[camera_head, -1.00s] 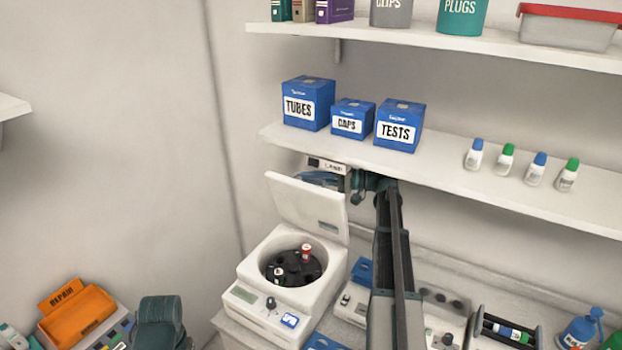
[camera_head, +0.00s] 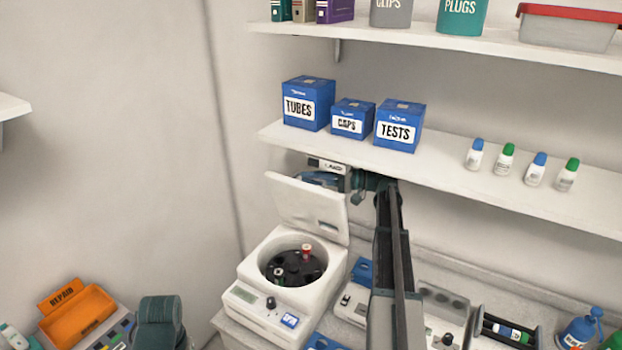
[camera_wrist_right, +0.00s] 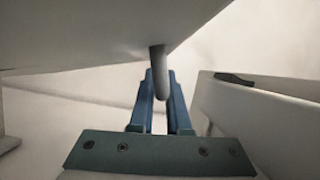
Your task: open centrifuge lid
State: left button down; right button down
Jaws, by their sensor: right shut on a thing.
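The white centrifuge (camera_head: 262,310) stands on the counter with a dark rotor (camera_head: 290,268) inside its bowl. Two tubes sit in the rotor, one with a red cap. The lid (camera_head: 312,208) is raised and stands tilted up at the back of the bowl. My right gripper (camera_head: 322,180) is up behind the lid's upper edge, partly hidden by it. In the right wrist view, its blue fingers (camera_wrist_right: 160,90) are shut on the grey lid handle (camera_wrist_right: 158,70), below a pale panel. My left gripper is not in view.
The shelf with blue boxes (camera_head: 351,118) and small bottles (camera_head: 505,160) hangs close above my right arm. A device with knobs (camera_head: 445,318) and a blue bottle (camera_head: 580,330) stand right of the centrifuge. An orange repair bin (camera_head: 78,318) is at lower left.

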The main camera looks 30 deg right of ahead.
jog(key=w+d, duration=0.1)
jog(key=d, duration=0.1)
jog(key=w+d, duration=0.1)
jog(key=shift+w+d+f, duration=0.1)
jog(key=shift+d+f, duration=0.05)
jog(key=shift+d, duration=0.25)
jog(key=c, duration=0.9)
grip_release()
jog(key=v, duration=1.3)
jog(key=shift+s+d, duration=0.25)
jog(key=shift+d, duration=0.05)
jog(key=shift+s, duration=0.1)
